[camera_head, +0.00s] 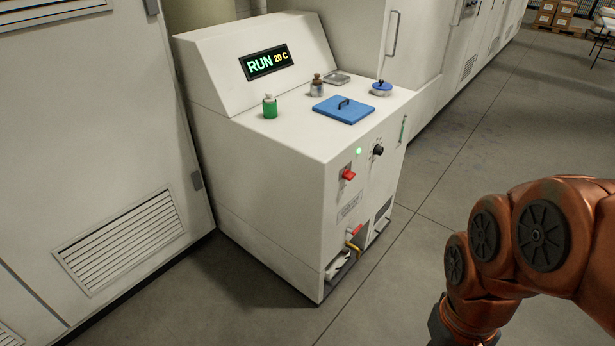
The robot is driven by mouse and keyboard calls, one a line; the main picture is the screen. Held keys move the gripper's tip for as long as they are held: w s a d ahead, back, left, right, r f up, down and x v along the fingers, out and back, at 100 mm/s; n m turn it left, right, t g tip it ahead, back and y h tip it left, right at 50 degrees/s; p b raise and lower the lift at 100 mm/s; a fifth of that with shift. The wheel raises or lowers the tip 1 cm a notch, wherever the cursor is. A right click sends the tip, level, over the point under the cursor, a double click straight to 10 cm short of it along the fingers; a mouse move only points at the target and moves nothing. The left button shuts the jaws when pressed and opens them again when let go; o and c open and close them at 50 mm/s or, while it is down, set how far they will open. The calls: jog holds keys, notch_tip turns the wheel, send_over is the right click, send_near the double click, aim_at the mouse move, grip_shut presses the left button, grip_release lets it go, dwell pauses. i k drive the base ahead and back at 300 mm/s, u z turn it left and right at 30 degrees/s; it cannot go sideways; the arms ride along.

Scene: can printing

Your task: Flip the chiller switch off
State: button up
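The chiller (265,180) is a white cabinet left of the middle of the view. Its display (266,62) reads "RUN 20 C". A red switch (348,174) sits on the upper front panel, and its exact position is too small to tell. A green light (359,151) is lit above it, and a black knob (378,150) is to its right. My orange arm is at the lower right, apart from the chiller. My gripper is out of the frame below, so whether it is open or shut is hidden.
On the chiller's top are a blue lid with a handle (343,109), a green bottle (270,107), a brown-capped fitting (317,86) and a blue-capped port (382,88). A yellow hose (354,247) comes out low on the front. Cabinets flank the chiller. The floor (440,190) in front is clear.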

aim_at(347, 174)
jog(key=k, duration=0.65)
jog(key=u, duration=0.4)
jog(key=i, duration=1.2)
jog(key=u, duration=0.35)
